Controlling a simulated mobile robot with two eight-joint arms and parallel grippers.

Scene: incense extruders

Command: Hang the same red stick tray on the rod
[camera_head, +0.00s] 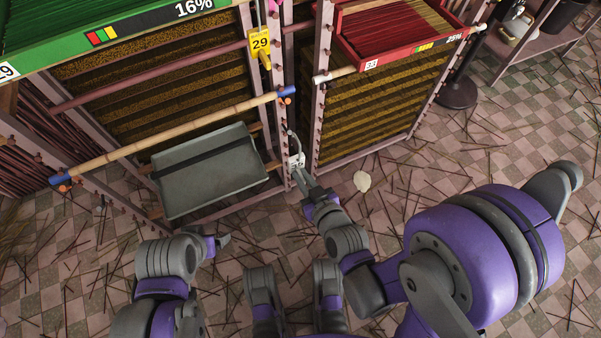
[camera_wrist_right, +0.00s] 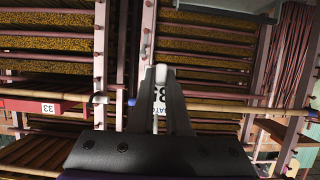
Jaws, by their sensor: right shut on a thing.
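The red stick tray (camera_head: 391,55), full of red sticks and labelled 33 and 25%, sits high on the right rack. A rod with pale ends (camera_head: 345,72) runs along its front. The tray also shows at left in the wrist view (camera_wrist_right: 72,112). My right gripper (camera_head: 299,170) is well below and left of it, beside a rack post. It is shut on a white batch tag (camera_head: 296,160) with a hook; in the wrist view the tag (camera_wrist_right: 159,103) shows partly between the fingers. My left gripper (camera_head: 223,241) is low at left; its jaw opening is unclear.
A bamboo rod with blue ends (camera_head: 180,127) crosses the left rack. A green tray (camera_head: 125,35) marked 16% is above it, and a grey bin (camera_head: 208,172) below. A yellow tag 29 (camera_head: 260,42) hangs on a post. Loose sticks litter the checkered floor (camera_head: 420,170).

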